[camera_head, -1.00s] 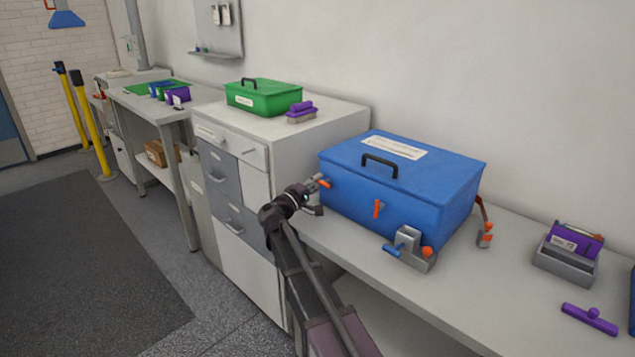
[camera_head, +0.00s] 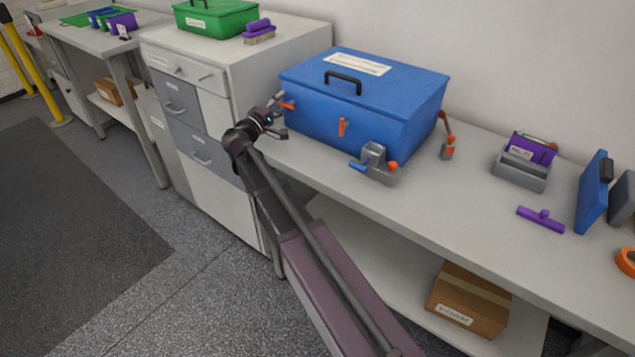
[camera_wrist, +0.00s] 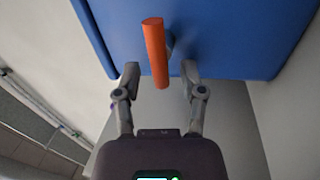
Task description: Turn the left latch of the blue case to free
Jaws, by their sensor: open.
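The blue case (camera_head: 372,100) stands closed on the bench, with a black handle on its lid. Its left latch (camera_head: 287,105), a short orange lever, sits at the left end of the front face and lies roughly sideways. A second orange latch (camera_head: 343,127) further right on the front stands upright. My gripper (camera_head: 281,118) is at the left latch. In the wrist view the orange lever (camera_wrist: 156,50) points out between the two spread fingers of my gripper (camera_wrist: 160,72), with a gap visible on each side. The fingers are open and hold nothing.
A grey holder (camera_head: 377,158) with blue and orange parts stands before the case's front right. A drawer cabinet (camera_head: 205,70) bearing a green case (camera_head: 215,16) is at left. A grey tray (camera_head: 520,175) and a purple tool (camera_head: 540,218) lie further right.

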